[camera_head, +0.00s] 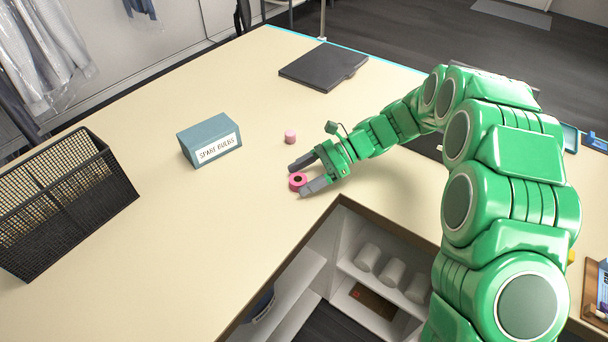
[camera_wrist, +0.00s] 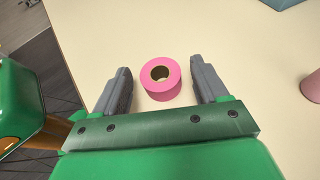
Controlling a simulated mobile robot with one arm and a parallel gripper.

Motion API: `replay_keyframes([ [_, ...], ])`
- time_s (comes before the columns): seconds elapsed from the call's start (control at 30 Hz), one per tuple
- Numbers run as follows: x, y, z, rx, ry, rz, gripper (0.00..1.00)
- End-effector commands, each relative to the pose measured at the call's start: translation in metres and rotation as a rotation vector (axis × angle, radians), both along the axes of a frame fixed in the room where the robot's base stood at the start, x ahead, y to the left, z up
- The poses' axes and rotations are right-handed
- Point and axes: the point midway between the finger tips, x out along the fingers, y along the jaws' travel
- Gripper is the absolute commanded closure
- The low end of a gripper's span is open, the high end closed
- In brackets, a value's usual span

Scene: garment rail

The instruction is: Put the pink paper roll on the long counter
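The pink paper roll (camera_head: 298,181) stands on end on the pale counter (camera_head: 226,219), close to the counter's inner edge. In the wrist view the roll (camera_wrist: 160,90) shows its dark core hole from above. My gripper (camera_head: 305,178) is low over the counter with its two grey fingers apart, one on each side of the roll. In the wrist view the fingers (camera_wrist: 160,82) are open, with a gap between each finger and the roll. The roll appears to rest on the counter.
A small pink cylinder (camera_head: 290,137) stands behind the roll. A blue box (camera_head: 209,139) labelled "SPARE BULBS", a black mesh basket (camera_head: 62,204) and a dark flat case (camera_head: 323,67) are on the counter. Shelves with white rolls (camera_head: 392,271) lie below the inner edge.

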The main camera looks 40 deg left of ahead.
Motion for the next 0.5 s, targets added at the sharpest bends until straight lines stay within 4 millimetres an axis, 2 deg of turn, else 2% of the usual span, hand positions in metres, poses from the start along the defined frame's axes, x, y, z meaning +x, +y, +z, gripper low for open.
replay_keyframes([
  [0.3, 0.000, 0.000, 0.003, 0.000, 0.000, 0.000, 0.28],
  [0.5, 0.018, -0.011, 0.012, 0.002, -0.001, -0.001, 0.28],
])
